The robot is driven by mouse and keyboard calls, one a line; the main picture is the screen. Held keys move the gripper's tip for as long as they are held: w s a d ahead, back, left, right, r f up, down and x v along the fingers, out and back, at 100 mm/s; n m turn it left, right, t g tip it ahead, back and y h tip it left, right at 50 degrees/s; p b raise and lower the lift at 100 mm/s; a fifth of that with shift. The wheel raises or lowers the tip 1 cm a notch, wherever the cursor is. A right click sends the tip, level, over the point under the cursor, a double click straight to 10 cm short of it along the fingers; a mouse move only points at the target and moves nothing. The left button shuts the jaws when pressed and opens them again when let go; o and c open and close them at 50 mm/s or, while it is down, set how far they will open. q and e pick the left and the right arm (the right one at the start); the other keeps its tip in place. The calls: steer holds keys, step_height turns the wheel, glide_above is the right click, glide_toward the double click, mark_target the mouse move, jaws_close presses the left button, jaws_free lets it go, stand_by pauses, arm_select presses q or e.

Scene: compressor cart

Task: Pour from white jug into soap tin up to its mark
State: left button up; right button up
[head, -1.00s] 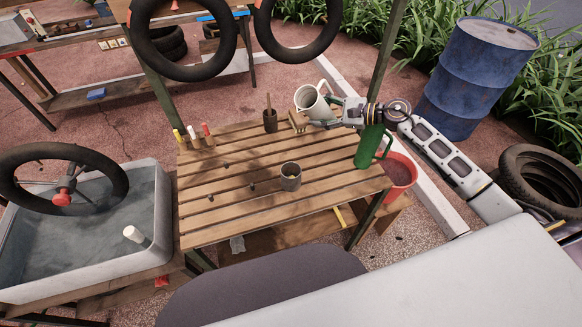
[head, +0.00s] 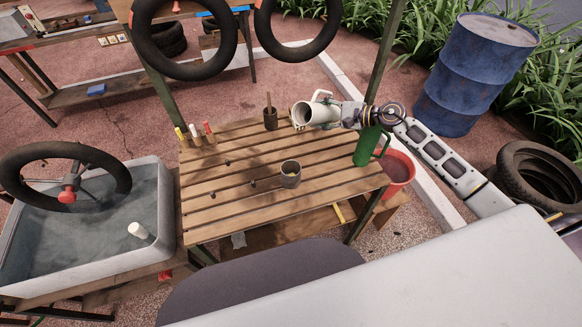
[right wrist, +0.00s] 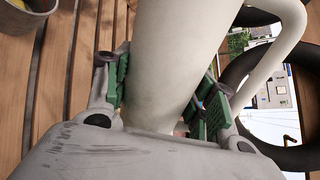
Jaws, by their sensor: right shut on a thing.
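The white jug (head: 322,113) is held by my right gripper (head: 338,115) above the far right part of the slatted table. It lies tilted almost on its side, its open mouth facing left. In the right wrist view the green-padded fingers (right wrist: 160,95) are shut on the jug's pale body (right wrist: 185,50), with its handle to the right. The soap tin (head: 291,174), a small grey can, stands upright on the table, nearer and lower-left of the jug, apart from it. Something yellowish shows inside it; its mark is not distinguishable. No stream is visible. My left gripper is out of view.
A dark cup with a stick (head: 270,117) stands at the table's back edge, near the jug. A green can (head: 368,147) stands at the right edge beneath my arm. Several coloured markers (head: 194,134) stand at the back left. The table's (head: 225,200) left middle is mostly clear.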

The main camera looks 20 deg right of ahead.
mark_target(328, 121)
steer(key=shift+w+d+f+n+h+p, duration=0.1)
steer(key=shift+w+f+n+h+p, duration=0.05)
steer(key=shift+f+n+h+p, duration=0.25)
stand_by(0.6)
steer(key=shift+f+n+t+h+p, duration=0.3)
steer(key=shift+f+n+t+p, duration=0.1)
steer(key=shift+f+n+p, duration=0.35)
stand_by(2.2)
steer(key=shift+f+b, duration=0.35)
steer(key=shift+f+b, duration=0.75)
steer(key=shift+f, duration=0.1)
stand_by(0.4)
steer(key=shift+r, duration=0.1)
